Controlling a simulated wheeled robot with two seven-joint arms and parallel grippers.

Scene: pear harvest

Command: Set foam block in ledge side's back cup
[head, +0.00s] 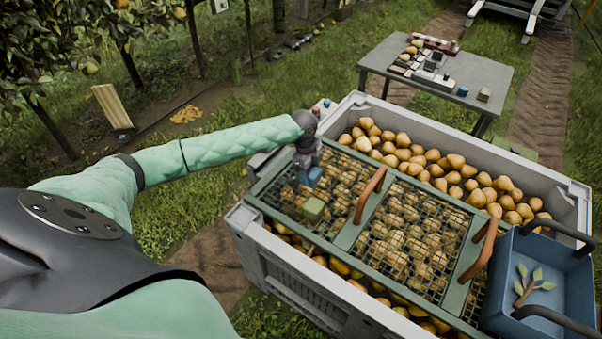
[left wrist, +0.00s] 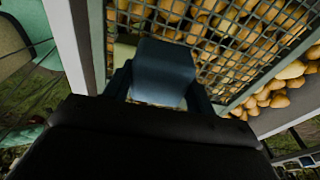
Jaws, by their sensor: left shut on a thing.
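My left gripper (head: 311,172) is over the left end of the mesh-topped frame on the pear bin, pointing down. It is shut on a blue block (left wrist: 164,72), which fills the space between its fingers in the left wrist view. I cannot tell for sure that this is the foam block. A green block (head: 313,209) sits on the mesh just in front of the gripper in the head view. Small red and blue items (head: 320,107) stand at the bin's back left corner; I cannot make out which cup is which. My right gripper is not in view.
The grey bin (head: 575,199) is full of pears under the green frame, which has brown handles (head: 369,194). A blue tray (head: 568,278) with a leafy twig is at the right end. A grey table (head: 500,75) with small items stands behind.

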